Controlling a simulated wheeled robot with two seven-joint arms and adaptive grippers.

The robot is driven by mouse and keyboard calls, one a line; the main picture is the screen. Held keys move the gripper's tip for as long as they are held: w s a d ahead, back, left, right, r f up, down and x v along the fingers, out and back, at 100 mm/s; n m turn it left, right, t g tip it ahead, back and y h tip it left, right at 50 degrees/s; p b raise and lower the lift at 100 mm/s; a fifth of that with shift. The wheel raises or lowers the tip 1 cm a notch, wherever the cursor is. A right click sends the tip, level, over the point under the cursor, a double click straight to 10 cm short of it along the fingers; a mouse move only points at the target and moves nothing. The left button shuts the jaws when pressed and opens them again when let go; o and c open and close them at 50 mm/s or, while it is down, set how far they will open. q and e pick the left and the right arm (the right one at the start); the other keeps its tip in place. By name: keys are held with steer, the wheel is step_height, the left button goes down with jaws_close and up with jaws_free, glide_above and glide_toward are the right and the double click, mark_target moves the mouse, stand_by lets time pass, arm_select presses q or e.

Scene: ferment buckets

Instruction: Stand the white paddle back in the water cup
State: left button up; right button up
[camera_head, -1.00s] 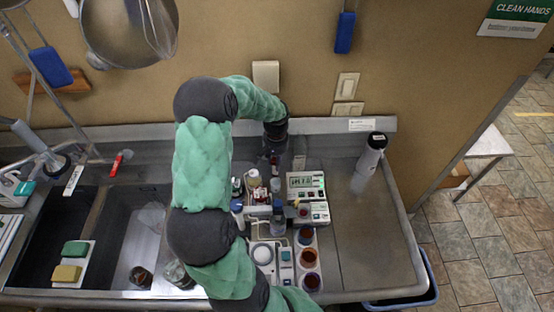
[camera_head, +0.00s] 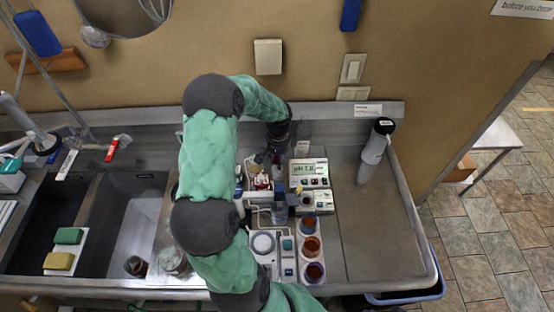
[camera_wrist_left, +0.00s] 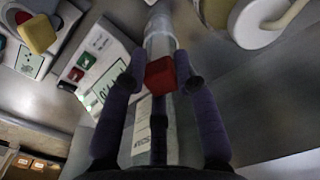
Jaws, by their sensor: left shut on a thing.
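My left gripper (camera_head: 274,163) reaches down over the crowded middle of the steel counter. In the left wrist view its fingers (camera_wrist_left: 160,74) are closed on a red block-like piece (camera_wrist_left: 161,76). A clear, tube-like body (camera_wrist_left: 160,38) shows just beyond it; I cannot tell whether the two are joined. I cannot make out the white paddle for certain in either view. A small clear cup (camera_head: 280,213) stands below the gripper and may be the water cup; the hand partly covers this area. My right gripper is not in view.
A meter with a lit display (camera_head: 308,172) stands right of the gripper. Several cups of coloured liquid, one of them brown (camera_head: 311,246), line up in front. The counter's right side is mostly clear. The sink (camera_head: 125,240) lies left.

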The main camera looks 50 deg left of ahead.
arm_select(q)
steer(key=shift+f, duration=0.15)
steer(key=o, duration=1.5)
steer(key=shift+o, duration=0.2)
steer(key=shift+r+p, duration=1.75)
steer(key=shift+r, duration=1.25)
steer(key=shift+r, duration=0.1)
